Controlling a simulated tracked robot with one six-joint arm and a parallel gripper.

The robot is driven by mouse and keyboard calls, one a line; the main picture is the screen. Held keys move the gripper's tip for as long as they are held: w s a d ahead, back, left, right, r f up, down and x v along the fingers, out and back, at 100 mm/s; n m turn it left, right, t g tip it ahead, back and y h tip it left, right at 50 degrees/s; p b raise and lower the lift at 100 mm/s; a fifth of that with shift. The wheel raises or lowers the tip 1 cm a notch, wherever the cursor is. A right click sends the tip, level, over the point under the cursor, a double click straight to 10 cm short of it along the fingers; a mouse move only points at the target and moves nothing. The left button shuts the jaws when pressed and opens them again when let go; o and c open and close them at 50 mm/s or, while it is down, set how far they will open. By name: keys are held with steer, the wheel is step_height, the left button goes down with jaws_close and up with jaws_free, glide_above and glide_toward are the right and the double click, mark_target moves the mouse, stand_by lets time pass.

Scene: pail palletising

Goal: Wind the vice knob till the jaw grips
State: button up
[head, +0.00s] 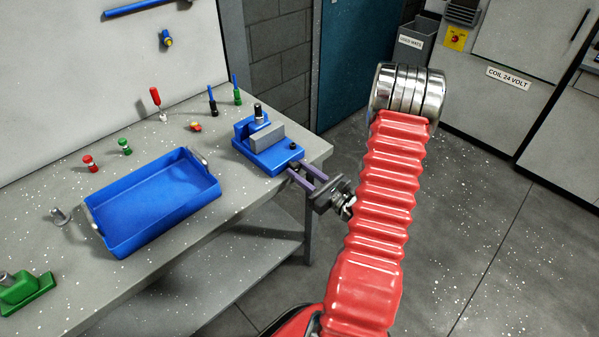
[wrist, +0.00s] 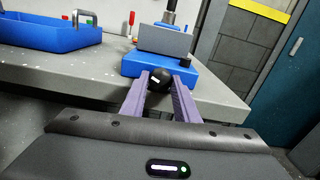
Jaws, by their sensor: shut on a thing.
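The blue vice (head: 266,145) stands near the right end of the workbench, with a grey block (head: 267,138) on it; the vice also shows in the wrist view (wrist: 172,70). A round black knob (wrist: 158,78) with a white mark is on the vice's near side. My gripper (head: 294,167) reaches in from the right, and its two purple fingers lie on either side of the knob. In the wrist view my gripper (wrist: 160,80) is shut on the knob. In the head view the knob is hidden. Whether the jaw touches the block, I cannot tell.
A blue tray (head: 150,228) lies left of the vice on the grey bench (head: 255,192). Red and green knobs, screwdrivers and small parts stand behind it. A green tool (head: 25,292) is at the lower left. The floor right of the bench is clear.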

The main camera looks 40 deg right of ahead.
steer(key=shift+c, duration=0.3)
steer(key=shift+m, duration=0.7)
steer(key=o, duration=1.1)
steer(key=shift+s+d, duration=0.2)
steer(key=shift+s, duration=6.7)
